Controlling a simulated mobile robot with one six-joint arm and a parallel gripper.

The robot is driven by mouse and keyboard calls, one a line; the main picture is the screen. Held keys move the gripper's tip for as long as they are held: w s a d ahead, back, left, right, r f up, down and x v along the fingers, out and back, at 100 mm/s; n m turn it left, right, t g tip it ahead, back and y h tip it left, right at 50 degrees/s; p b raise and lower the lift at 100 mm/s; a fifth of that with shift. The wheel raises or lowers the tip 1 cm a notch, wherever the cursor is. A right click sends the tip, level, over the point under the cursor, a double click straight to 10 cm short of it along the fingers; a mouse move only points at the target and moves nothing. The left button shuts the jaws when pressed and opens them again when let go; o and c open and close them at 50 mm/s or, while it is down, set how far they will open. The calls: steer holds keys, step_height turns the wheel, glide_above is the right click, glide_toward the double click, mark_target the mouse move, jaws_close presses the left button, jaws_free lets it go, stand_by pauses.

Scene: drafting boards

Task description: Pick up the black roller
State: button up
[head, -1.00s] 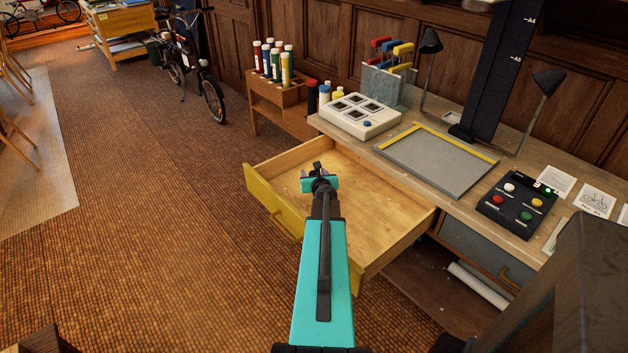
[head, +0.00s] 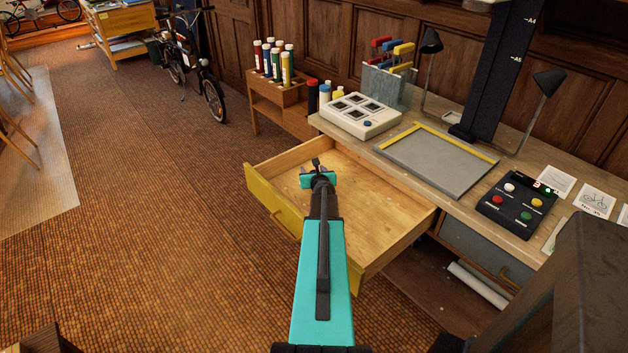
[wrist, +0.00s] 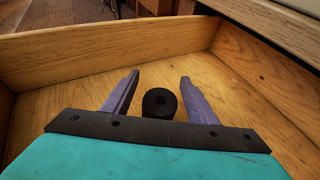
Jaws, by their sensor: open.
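The black roller (wrist: 160,104) lies on the wooden floor of the open drawer in the wrist view, its round end with a small hole facing the camera. My gripper (wrist: 159,84) is open, with one purple finger on each side of the roller and a visible gap to each. I cannot tell how far the fingers are above the drawer floor. In the head view my gripper (head: 317,168) is over the far left part of the drawer (head: 385,258). I cannot clearly make out the roller there.
The drawer's wooden walls (wrist: 120,48) rise close around my gripper. The desk (head: 420,196) behind carries a white box with dark squares (head: 360,116), a grey tray (head: 437,163) and a button panel (head: 516,204). The right part of the drawer is empty.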

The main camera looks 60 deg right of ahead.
steer(key=c, duration=1.2)
steer(key=shift+r, duration=0.15)
